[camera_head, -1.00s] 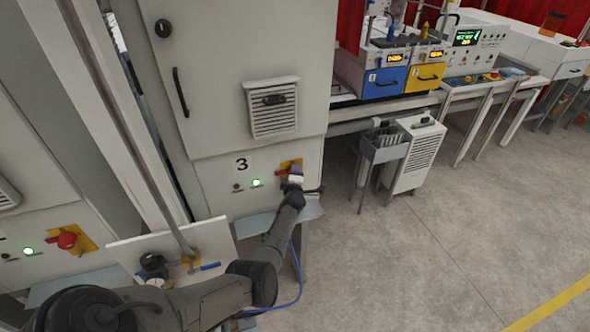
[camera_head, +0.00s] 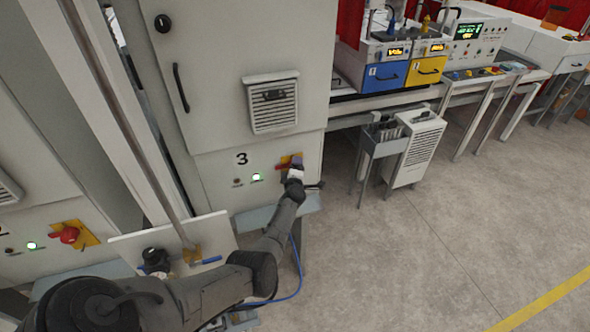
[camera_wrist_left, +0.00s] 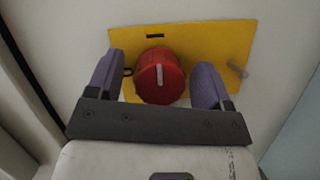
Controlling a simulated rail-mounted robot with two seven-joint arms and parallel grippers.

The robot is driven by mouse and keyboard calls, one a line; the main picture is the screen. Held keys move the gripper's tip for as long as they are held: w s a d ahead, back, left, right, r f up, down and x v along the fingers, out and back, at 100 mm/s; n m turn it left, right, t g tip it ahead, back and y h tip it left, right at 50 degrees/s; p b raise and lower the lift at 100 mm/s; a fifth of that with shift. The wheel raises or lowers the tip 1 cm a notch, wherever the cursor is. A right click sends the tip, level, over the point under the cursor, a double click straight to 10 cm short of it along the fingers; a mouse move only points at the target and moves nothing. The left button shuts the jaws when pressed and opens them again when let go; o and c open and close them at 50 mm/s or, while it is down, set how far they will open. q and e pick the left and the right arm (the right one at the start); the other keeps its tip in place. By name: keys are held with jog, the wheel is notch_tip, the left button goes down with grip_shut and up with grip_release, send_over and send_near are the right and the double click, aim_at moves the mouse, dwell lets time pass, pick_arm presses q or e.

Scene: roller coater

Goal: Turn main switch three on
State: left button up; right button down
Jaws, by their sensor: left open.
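Main switch three is a red rotary knob (camera_wrist_left: 160,76) on a yellow plate (camera_wrist_left: 210,45) in the left wrist view. Its white mark stands nearly vertical in that view. In the head view it sits on the lower panel of the cabinet marked 3 (camera_head: 242,159), mostly hidden by my gripper. My left gripper (camera_wrist_left: 155,80) is open, with one purple finger on each side of the knob. Small gaps show between fingers and knob; I cannot tell whether they touch. The left gripper also shows in the head view (camera_head: 296,164). My right gripper is out of view.
A green lamp (camera_head: 256,177) is lit beside a dark lamp (camera_head: 238,182) on the panel. Another red switch (camera_head: 68,235) on a yellow plate is on the left cabinet. A tilted white board (camera_head: 190,232) stands below my arm. The floor to the right is open.

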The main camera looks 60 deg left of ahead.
pick_arm(q)
jog(key=shift+d, duration=0.1)
jog(key=shift+s+d, duration=0.15)
jog(key=shift+d, duration=0.05)
jog(key=p+v, duration=0.3)
jog(key=v, duration=1)
dwell(0.5)
